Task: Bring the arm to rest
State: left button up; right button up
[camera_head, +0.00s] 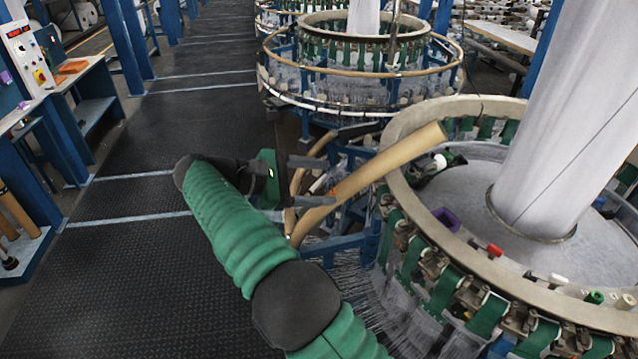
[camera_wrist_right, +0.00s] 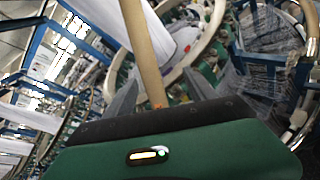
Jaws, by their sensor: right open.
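My right arm, in a green sleeve, reaches up from the bottom of the head view. Its gripper (camera_head: 328,181) is open, with its two grey fingers spread apart beside the near loom. A brown cardboard tube (camera_head: 385,166) slants across the near loom's rim, its lower end close to the fingers. In the right wrist view, the tube (camera_wrist_right: 143,45) runs from the top edge down between the spread fingers of the gripper (camera_wrist_right: 158,88). Whether the tube touches a finger or what supports it is unclear. My left gripper is not in view.
The near circular loom (camera_head: 408,118), with a pale ring and a white fabric column (camera_head: 575,110), fills the right side. Another loom (camera_head: 350,70) stands behind it. A control panel (camera_head: 25,55) and bench are at the left. The dark floor aisle (camera_head: 150,260) is clear.

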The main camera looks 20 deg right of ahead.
jog(key=s+d+f+m+y+b, duration=0.1)
jog(key=s+f+y+b, duration=0.15)
jog(key=f, duration=0.55)
jog(key=s+d+f+y+b, duration=0.1)
jog(key=d+f+y+b, duration=0.15)
jog(key=f, duration=0.45)
jog(key=s+f+m+y+b, duration=0.1)
jog(key=s+f+y+b, duration=0.15)
jog(key=f, duration=0.55)
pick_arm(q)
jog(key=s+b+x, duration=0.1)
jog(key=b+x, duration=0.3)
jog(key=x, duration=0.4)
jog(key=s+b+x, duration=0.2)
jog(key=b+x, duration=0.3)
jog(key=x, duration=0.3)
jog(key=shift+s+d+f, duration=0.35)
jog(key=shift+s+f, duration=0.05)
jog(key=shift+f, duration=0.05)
pick_arm(e)
jog(key=s+a+f+m+t+y, duration=0.1)
jog(key=s+a+f+m+y, duration=0.2)
jog(key=s+f, duration=0.5)
jog(key=s+a+f+m+t+y, duration=0.2)
jog(key=s+f+m, duration=0.4)
jog(key=f, duration=0.5)
jog(key=shift+s+a+f+m+y, duration=0.35)
jog(key=shift+s+a+y, duration=0.5)
jog(key=shift+s, duration=0.2)
